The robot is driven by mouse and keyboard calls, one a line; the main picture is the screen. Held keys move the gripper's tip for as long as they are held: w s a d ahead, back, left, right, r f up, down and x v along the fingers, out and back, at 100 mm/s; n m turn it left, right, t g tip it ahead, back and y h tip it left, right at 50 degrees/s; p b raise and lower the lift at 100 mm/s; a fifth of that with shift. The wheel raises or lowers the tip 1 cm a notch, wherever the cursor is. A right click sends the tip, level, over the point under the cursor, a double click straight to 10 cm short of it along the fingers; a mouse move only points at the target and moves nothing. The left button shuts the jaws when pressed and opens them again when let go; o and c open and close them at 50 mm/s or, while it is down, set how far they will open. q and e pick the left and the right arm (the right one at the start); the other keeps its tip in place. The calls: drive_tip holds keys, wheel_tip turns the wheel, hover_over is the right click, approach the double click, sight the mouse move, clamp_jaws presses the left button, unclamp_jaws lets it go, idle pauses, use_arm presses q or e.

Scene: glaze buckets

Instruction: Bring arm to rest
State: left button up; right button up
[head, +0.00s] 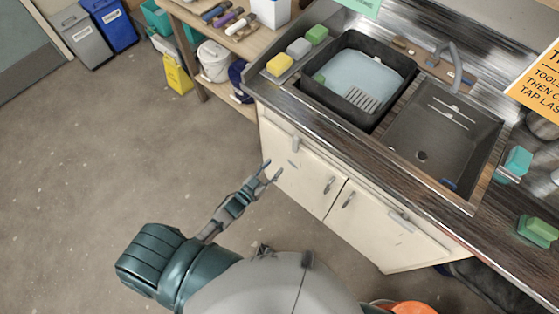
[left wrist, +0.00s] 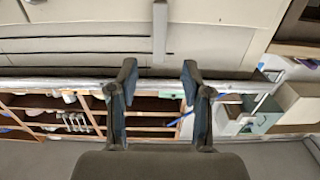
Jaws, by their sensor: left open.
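My left gripper (head: 269,171) is open and empty in the head view, out in front of the cream sink cabinet (head: 299,171). In the left wrist view its two fingers (left wrist: 158,82) stand apart with nothing between them. A cabinet handle (left wrist: 160,34) shows beyond the fingertips there; I cannot tell how far off it is. My right gripper is in neither view.
The steel counter holds a black basin (head: 345,108) of water and a sink (head: 437,130). Several sponges (head: 298,47) lie on its left end. A wooden bench (head: 230,38) with a white bucket (head: 214,61) stands behind. The floor (head: 110,150) at left is clear.

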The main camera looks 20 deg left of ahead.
use_arm(q)
drive_tip(key=shift+s, duration=0.2)
idle(0.4)
drive_tip(key=s+a+f+n+g+y, duration=0.15)
drive_tip(key=s+f+g, duration=0.35)
drive_tip(key=f, duration=0.7)
drive_tip(key=s+a+f+g+y, duration=0.25)
drive_tip(key=s+f, duration=0.45)
drive_tip(key=f, duration=0.4)
drive_tip(key=s+f+g+y, duration=0.1)
drive_tip(key=s+f+g, duration=0.3)
drive_tip(key=s, duration=0.7)
drive_tip(key=s+d+f+g+y, duration=0.1)
drive_tip(key=s+f+g, duration=0.3)
drive_tip(key=s+f, duration=0.5)
drive_tip(key=shift+s+d, duration=0.25)
drive_tip(key=shift+s, duration=0.9)
drive_tip(key=shift+w, duration=0.1)
